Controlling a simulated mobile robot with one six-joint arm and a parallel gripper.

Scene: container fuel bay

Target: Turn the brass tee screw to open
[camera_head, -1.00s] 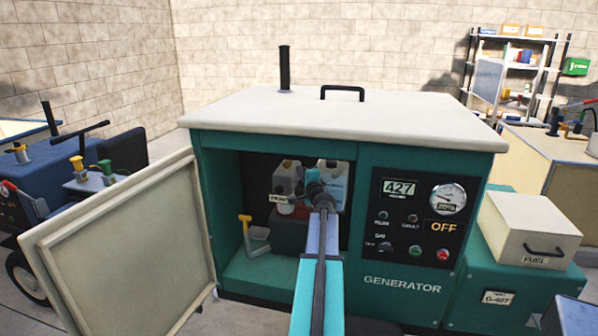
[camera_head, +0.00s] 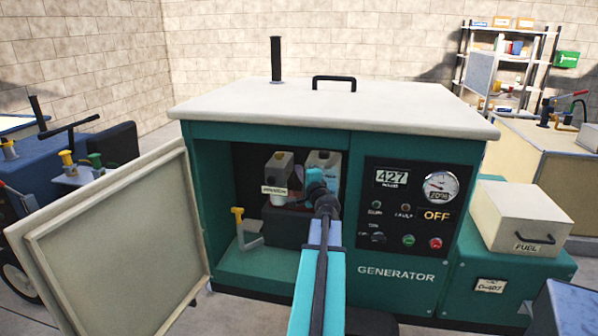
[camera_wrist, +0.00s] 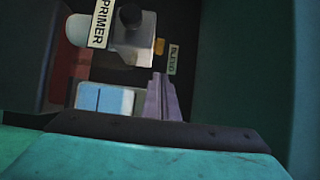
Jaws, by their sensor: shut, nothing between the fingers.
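A small brass-coloured piece (camera_wrist: 159,46), which looks like the brass tee screw, shows in the wrist view beside a BLEED label (camera_wrist: 174,59). It sits at the edge of a grey metal block with a black knob (camera_wrist: 130,16). Its tee shape is too small to make out. My gripper (camera_wrist: 160,78) is shut and empty, its grey-purple fingers pointing towards the screw, with a visible gap in the picture. In the head view my arm reaches into the generator's open bay (camera_head: 250,262); my wrist hides the gripper and the screw there.
A PRIMER label (camera_wrist: 101,22) is close by on the left. In the head view a yellow-topped bent lever (camera_head: 238,212) stands at the bay's left. The open door (camera_head: 110,245) swings out left. The control panel (camera_head: 408,210) bounds the bay on the right and reads OFF.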

